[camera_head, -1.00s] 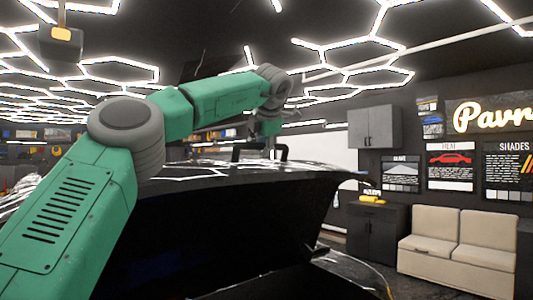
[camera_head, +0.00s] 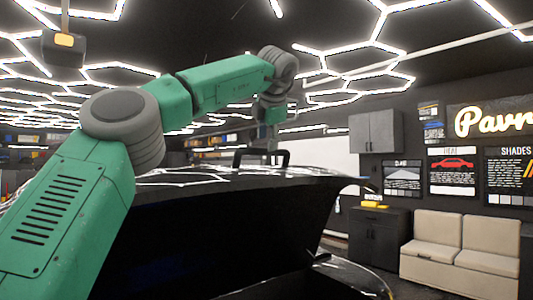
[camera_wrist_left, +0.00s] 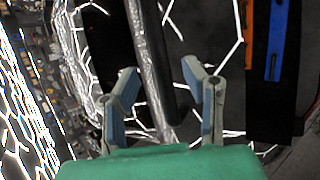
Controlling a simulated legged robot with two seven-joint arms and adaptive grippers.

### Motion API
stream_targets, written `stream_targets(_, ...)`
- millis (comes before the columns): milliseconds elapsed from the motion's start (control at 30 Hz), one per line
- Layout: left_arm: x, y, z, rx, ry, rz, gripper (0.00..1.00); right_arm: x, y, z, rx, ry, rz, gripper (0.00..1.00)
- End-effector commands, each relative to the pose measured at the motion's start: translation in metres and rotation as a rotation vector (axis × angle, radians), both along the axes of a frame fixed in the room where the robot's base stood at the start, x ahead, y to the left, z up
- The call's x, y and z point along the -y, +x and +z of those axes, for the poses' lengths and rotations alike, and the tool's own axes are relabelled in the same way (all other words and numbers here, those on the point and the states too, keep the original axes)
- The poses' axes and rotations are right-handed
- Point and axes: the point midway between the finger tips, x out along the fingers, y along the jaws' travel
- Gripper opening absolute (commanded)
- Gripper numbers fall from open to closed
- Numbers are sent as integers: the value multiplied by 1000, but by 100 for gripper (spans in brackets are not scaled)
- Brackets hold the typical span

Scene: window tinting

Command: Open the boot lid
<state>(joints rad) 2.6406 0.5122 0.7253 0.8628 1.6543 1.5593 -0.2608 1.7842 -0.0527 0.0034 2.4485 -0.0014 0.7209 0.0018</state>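The boot lid (camera_head: 215,181) of a dark car stands raised in the head view, its glossy top edge-on and its black underside facing me. The dark boot opening (camera_head: 285,284) shows below it. Whether the fingers touch the lid is not clear. My right gripper is not in view.
A beige sofa (camera_head: 455,250) and a dark cabinet (camera_head: 378,236) stand at the right along the wall. A wall cupboard (camera_head: 375,133) and posters (camera_head: 452,170) hang above. Some floor shows between the car and the sofa.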

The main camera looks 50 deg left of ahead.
Motion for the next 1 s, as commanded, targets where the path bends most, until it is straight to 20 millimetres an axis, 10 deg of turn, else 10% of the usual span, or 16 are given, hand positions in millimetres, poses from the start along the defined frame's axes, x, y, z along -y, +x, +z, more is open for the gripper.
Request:
stream_targets(300, 33, -22, 38, 2, 1, 1, 39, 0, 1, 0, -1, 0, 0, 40)
stream_targets(1000, 37, -25, 42, -1, 1, 0, 39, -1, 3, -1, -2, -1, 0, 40)
